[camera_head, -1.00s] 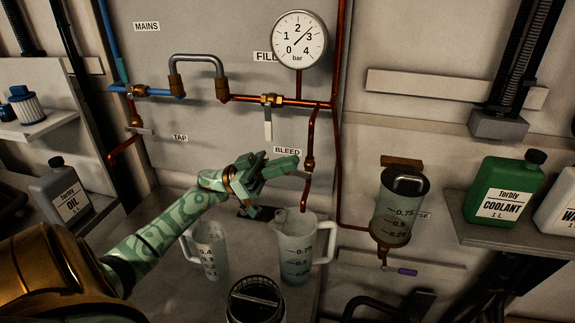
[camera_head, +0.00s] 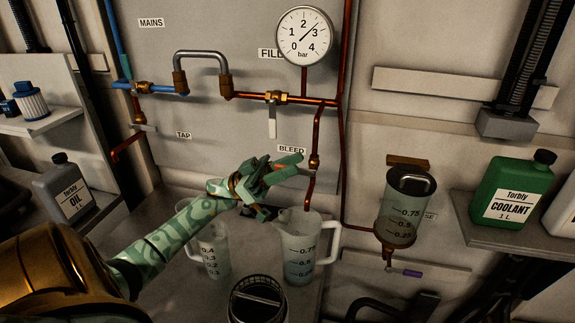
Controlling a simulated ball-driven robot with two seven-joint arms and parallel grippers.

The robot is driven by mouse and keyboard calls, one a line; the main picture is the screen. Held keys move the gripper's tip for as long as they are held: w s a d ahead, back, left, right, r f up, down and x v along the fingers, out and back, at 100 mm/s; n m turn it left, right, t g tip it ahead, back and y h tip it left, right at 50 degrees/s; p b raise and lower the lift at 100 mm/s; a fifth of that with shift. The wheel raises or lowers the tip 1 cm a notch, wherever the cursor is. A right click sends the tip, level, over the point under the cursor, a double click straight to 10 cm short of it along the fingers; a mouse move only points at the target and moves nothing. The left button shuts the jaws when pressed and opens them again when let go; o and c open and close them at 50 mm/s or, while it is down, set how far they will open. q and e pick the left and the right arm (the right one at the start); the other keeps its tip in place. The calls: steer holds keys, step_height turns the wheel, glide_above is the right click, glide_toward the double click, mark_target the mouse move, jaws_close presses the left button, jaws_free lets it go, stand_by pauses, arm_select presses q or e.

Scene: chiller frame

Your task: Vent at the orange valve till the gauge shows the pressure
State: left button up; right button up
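The pressure gauge (camera_head: 304,36) sits high on the panel; its needle points up and right, between 2 and 3 bar. A copper bleed pipe (camera_head: 317,135) drops right of the BLEED label (camera_head: 291,149), with a brass valve fitting on it. A small orange patch shows among the fingers of my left gripper (camera_head: 283,168), just left of this fitting; the valve handle is mostly hidden by the fingers. I cannot tell whether the fingers are closed on it. A measuring jug (camera_head: 301,250) stands below the bleed pipe's outlet. My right gripper is not in view.
A second jug (camera_head: 211,262) stands left of the first, and a dark round container (camera_head: 257,300) in front. A sight vessel (camera_head: 405,207) hangs right. A green coolant bottle (camera_head: 511,190) is on the right shelf, an oil bottle (camera_head: 65,190) at left. The fill valve lever (camera_head: 272,122) hangs down.

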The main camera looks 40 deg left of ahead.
arm_select(q)
steer(key=s+a+b, duration=0.1)
steer(key=s+a, duration=0.5)
steer(key=a, duration=0.5)
steer(key=shift+s+a+f, duration=0.2)
steer(key=shift+f, duration=0.1)
